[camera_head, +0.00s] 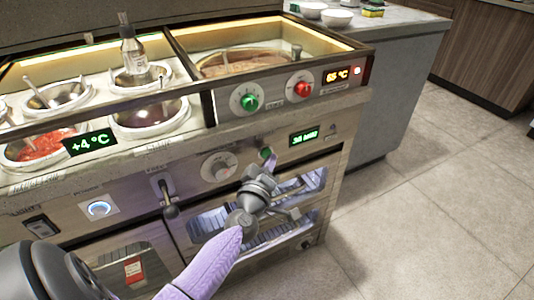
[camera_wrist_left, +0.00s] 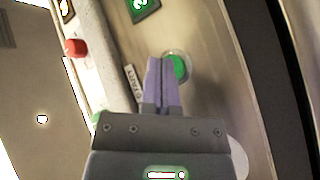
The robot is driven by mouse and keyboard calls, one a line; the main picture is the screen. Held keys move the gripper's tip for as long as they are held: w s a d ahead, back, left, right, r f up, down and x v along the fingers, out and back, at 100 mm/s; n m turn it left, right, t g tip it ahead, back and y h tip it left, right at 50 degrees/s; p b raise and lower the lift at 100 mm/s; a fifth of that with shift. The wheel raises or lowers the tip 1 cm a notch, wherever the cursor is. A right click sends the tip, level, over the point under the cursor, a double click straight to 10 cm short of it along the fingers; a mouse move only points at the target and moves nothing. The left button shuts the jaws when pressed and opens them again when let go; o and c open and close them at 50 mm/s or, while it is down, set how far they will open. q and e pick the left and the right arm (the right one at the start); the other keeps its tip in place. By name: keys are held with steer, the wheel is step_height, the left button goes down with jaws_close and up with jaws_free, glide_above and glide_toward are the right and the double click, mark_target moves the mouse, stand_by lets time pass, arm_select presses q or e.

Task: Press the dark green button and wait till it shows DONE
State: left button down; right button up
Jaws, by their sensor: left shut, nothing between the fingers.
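The dark green button (camera_head: 266,153) sits on the lower control panel of the steel counter, left of a small green-lit display (camera_head: 304,136) whose text is too small to read surely. My left gripper (camera_head: 270,162) is right in front of the button, its purple fingers shut and empty. In the left wrist view the closed fingers (camera_wrist_left: 161,62) overlap the left side of the green button (camera_wrist_left: 178,68) in its pale ring. I cannot tell whether the tips touch it. The display (camera_wrist_left: 142,8) is partly cut off in that view. My right gripper is in neither view.
Left of the button are a white dial (camera_head: 219,167), a lever (camera_head: 168,199) and a blue-lit button (camera_head: 99,208). Above are a green knob (camera_head: 250,103), a red knob (camera_head: 303,89) and open sauce wells with a bottle (camera_head: 132,48). Open floor lies right.

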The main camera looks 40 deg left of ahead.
arm_select(q)
steer(key=shift+w+a, duration=0.1)
steer(key=shift+a, duration=0.15)
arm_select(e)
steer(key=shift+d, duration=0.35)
arm_select(q)
steer(key=shift+w+a, duration=0.1)
steer(key=shift+a, duration=0.15)
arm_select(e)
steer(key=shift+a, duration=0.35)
arm_select(q)
steer(key=shift+s+d, duration=0.35)
steer(key=shift+d, duration=0.5)
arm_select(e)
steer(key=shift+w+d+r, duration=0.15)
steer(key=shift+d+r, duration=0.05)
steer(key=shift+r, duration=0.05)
arm_select(q)
steer(key=d, duration=0.1)
steer(key=s+d+p, duration=0.1)
steer(key=d, duration=0.1)
steer(key=s+d+p, duration=0.1)
steer(key=shift+d, duration=0.3)
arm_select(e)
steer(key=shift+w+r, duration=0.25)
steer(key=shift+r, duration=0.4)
